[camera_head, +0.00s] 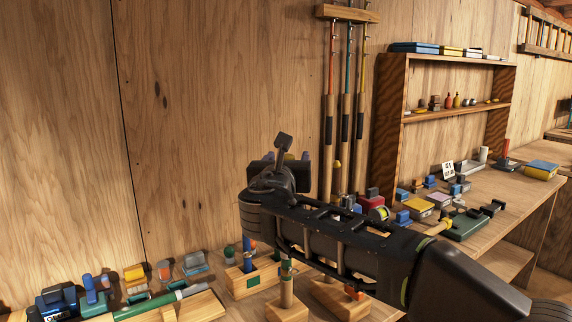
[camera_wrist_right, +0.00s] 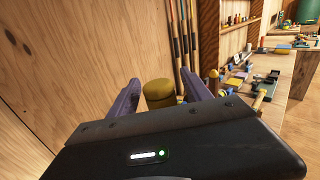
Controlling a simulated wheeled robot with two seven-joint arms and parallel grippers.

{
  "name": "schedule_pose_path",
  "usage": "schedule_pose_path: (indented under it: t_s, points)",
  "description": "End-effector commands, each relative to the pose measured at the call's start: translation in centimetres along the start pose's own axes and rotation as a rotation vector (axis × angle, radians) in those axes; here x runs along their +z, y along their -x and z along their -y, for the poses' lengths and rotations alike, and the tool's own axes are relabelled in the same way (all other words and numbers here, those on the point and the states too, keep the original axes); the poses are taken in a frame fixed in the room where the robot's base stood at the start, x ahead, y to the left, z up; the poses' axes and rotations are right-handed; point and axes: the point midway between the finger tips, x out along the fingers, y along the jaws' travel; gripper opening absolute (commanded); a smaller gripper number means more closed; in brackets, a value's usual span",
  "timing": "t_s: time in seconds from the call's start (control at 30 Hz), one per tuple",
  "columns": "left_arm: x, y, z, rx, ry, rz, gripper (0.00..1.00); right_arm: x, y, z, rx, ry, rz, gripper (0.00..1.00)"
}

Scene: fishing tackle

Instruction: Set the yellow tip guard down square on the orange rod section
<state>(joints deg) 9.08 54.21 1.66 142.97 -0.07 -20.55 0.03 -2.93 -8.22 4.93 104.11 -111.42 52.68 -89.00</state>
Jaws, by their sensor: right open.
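My right gripper (camera_wrist_right: 163,92) is open, its two purple fingers on either side of the yellow tip guard (camera_wrist_right: 158,92). The guard is a short yellow cylinder, and a gap shows between it and each finger. Its lower part is hidden behind the gripper body, so I cannot tell what it rests on. In the head view my right gripper (camera_head: 287,156) is raised above the bench in front of the plywood wall, and its body hides most of the guard. I cannot make out the orange rod section for certain. My left gripper is not in view.
Below my right gripper, a wooden block (camera_head: 252,281) holds upright pieces, and a green-topped post (camera_head: 286,286) stands beside it. Fishing rods (camera_head: 347,100) lean on the wall behind. A wooden shelf (camera_head: 389,125) and cluttered bench lie to the right. Small tackle crowds the lower left.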

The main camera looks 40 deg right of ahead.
Motion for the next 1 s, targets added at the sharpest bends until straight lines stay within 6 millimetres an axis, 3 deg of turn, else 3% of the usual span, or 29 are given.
schedule_pose_path:
  t_s: [0.1, 0.67, 1.0]
  points:
    - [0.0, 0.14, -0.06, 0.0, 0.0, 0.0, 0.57, -0.01, -0.72, -0.02, 0.001, 0.001, 0.0, 0.57]
    - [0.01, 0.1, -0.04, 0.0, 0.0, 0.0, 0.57, -0.02, -0.68, 0.0, 0.001, 0.0, 0.0, 0.57]
    - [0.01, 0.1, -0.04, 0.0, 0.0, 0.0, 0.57, -0.02, -0.67, -0.01, 0.001, 0.0, 0.0, 0.3]
